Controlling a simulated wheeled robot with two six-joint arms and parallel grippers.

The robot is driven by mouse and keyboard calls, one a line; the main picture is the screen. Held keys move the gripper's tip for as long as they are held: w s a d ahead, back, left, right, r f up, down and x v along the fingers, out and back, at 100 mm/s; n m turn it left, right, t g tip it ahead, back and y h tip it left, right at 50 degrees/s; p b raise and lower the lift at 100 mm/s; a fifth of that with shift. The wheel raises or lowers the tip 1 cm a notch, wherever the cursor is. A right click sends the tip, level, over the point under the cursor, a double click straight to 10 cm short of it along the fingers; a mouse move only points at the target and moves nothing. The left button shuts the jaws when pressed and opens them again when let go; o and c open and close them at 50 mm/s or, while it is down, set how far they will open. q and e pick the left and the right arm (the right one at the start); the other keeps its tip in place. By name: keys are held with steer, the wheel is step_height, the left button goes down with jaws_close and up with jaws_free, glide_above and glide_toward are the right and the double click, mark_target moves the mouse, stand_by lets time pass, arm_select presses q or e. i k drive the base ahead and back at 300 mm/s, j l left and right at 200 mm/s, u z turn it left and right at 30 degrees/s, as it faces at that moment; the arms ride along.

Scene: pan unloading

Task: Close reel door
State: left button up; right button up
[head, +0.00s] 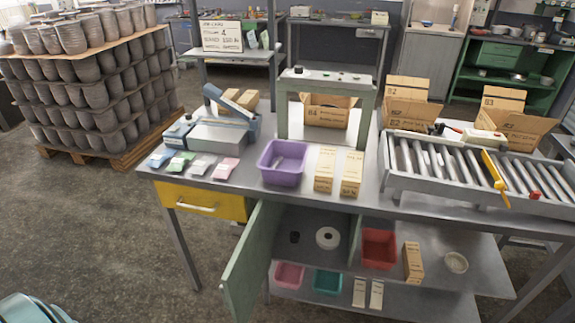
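The reel door (252,262) is a green panel under the workbench. It stands open, swung out toward me from the left side of the compartment. The compartment front is uncovered. Neither of my grippers is in view.
The workbench (250,187) carries a purple bin (283,161), cartons and a roller conveyor (470,170). A yellow drawer (203,201) is left of the door. Bins (327,281) sit on the lower shelf. The floor (110,240) in front at left is mostly clear.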

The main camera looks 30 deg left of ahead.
mark_target(242, 279)
steer(key=k+j, duration=0.1)
steer(key=j, duration=0.25)
steer(key=k+j, duration=0.15)
steer(key=j, duration=0.2)
steer(key=k+j, duration=0.1)
steer(key=j, duration=0.3)
steer(key=k+j, duration=0.15)
steer(key=j, duration=0.2)
steer(key=k+j, duration=0.1)
steer(key=j, duration=0.25)
steer(key=k+j, duration=0.1)
steer(key=j, duration=0.25)
steer(key=z, duration=0.05)
